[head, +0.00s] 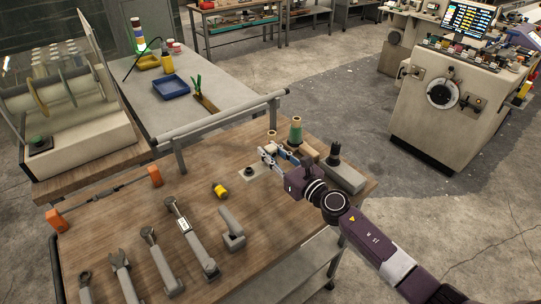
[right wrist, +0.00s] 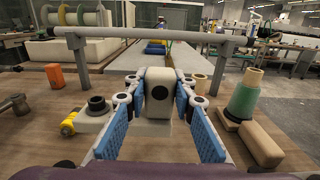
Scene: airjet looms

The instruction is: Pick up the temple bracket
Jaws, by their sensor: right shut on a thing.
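My right gripper (head: 270,154) is over the wooden table near its far right edge. In the right wrist view, the blue-padded fingers of this gripper (right wrist: 159,120) are on both sides of a pale beige block with dark round holes (right wrist: 157,125), which I take for the temple bracket. The gripper is shut on it. The block appears upright; the fingers hide parts of its sides, and its lower end is hard to make out. In the head view it is mostly hidden by the gripper. My left gripper is not in view.
A green yarn cone (head: 296,135) and a grey block with a black knob (head: 342,176) stand close to the gripper. A yellow part (head: 220,190) and several grey tools, including a wrench (head: 122,275), lie left. A rail (head: 220,117) runs behind. A loom (head: 445,105) stands right.

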